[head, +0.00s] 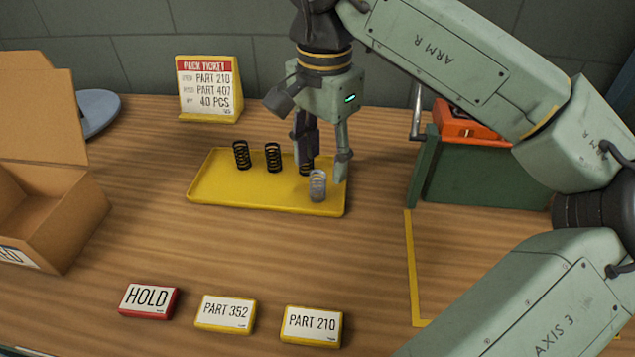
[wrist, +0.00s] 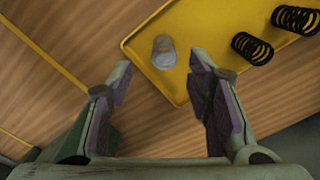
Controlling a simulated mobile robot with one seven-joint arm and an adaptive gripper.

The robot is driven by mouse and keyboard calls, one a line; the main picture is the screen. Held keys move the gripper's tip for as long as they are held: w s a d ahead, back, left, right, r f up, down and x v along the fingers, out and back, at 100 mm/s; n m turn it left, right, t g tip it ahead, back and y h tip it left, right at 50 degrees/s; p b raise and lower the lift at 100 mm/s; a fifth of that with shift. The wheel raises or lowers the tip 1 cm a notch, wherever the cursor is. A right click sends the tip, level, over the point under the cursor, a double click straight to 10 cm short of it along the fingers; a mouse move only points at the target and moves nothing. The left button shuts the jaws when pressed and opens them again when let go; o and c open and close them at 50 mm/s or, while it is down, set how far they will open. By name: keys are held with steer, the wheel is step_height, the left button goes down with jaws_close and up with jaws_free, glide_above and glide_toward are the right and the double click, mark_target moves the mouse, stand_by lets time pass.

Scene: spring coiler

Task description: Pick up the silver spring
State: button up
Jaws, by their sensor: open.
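The silver spring (head: 318,185) stands upright near the right front corner of the yellow tray (head: 230,197). In the wrist view the silver spring (wrist: 164,52) sits near the tray's corner, just beyond and between my fingertips. My gripper (head: 325,163) is open and empty above the right part of the tray, behind the silver spring in the head view. In the wrist view my gripper (wrist: 160,70) shows its two fingers apart, with nothing between them. Several black springs stand along the tray, such as the leftmost one (head: 241,155); one is partly hidden by my gripper.
A pack ticket sign (head: 208,90) stands behind the tray. An open cardboard box (head: 50,215) is at left. A green machine (head: 475,178) is at right. HOLD (head: 148,301), PART 352 (head: 225,313) and PART 210 (head: 312,325) labels lie in front. The table between tray and labels is clear.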

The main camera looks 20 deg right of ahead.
mark_target(317, 176)
steer(key=f, duration=0.2)
steer(key=a+f+p, duration=0.1)
steer(key=f, duration=0.1)
steer(key=shift+f, duration=0.4)
steer(key=shift+c, duration=0.6)
jaws_close()
steer(key=shift+r, duration=0.15)
